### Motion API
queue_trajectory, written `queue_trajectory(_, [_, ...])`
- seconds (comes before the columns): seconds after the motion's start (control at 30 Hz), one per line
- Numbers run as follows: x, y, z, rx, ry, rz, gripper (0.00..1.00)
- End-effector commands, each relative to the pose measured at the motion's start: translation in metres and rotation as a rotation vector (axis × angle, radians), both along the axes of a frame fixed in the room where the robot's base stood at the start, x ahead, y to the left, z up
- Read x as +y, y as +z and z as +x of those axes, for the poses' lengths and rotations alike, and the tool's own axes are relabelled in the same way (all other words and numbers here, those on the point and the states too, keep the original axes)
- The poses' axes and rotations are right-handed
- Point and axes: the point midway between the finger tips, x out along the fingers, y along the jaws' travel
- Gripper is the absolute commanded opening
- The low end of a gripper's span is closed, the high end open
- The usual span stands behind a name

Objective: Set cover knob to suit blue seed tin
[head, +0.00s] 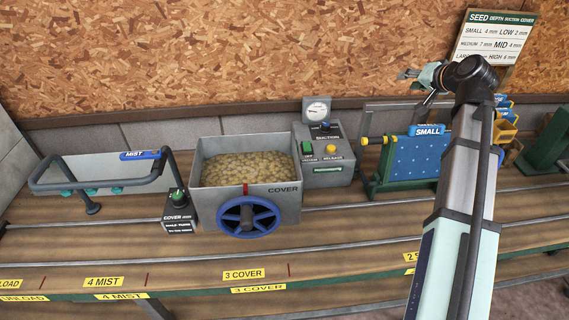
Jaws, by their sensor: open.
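The cover knob (178,197) is a dark knob with a green top on a black box (179,220) labelled "COVER mm" and "HALF TURN". Its setting is too small to read. No blue seed tin can be made out for certain. A chart (492,40) headed "SEED DEPTH SUCTION COVER" hangs at the upper right, with rows for small, medium and large; my arm partly covers it. My gripper (408,74) is open and empty, high at the right in front of the board wall, far from the cover knob.
A grey "COVER" hopper (287,205) of granular material with a blue handwheel (248,217) stands right of the knob. Behind are a suction box (325,150) and a blue "SMALL" plate (412,157). A "MIST" pipe frame (100,187) stands left. Rails (200,259) cross the bench.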

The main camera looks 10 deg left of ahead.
Motion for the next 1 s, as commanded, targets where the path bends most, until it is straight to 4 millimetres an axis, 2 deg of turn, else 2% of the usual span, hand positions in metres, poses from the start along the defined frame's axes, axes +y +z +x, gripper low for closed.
queue_trajectory(0.03, [0.036, 0.005, 0.001, 0.039, 0.046, -0.001, 0.44])
queue_trajectory(0.1, [0.077, 0.003, -0.002, 0.095, 0.096, -0.007, 0.44])
queue_trajectory(0.27, [0.168, -0.001, -0.018, 0.224, 0.201, -0.034, 0.44])
queue_trajectory(0.3, [0.190, -0.001, -0.024, 0.255, 0.225, -0.043, 0.44])
queue_trajectory(0.5, [0.292, -0.001, -0.064, 0.409, 0.329, -0.106, 0.44])
queue_trajectory(0.67, [0.363, 0.001, -0.107, 0.526, 0.392, -0.176, 0.44])
queue_trajectory(0.8, [0.418, 0.005, -0.150, 0.617, 0.433, -0.250, 0.44])
queue_trajectory(1.0, [0.484, 0.015, -0.220, 0.731, 0.468, -0.373, 0.44])
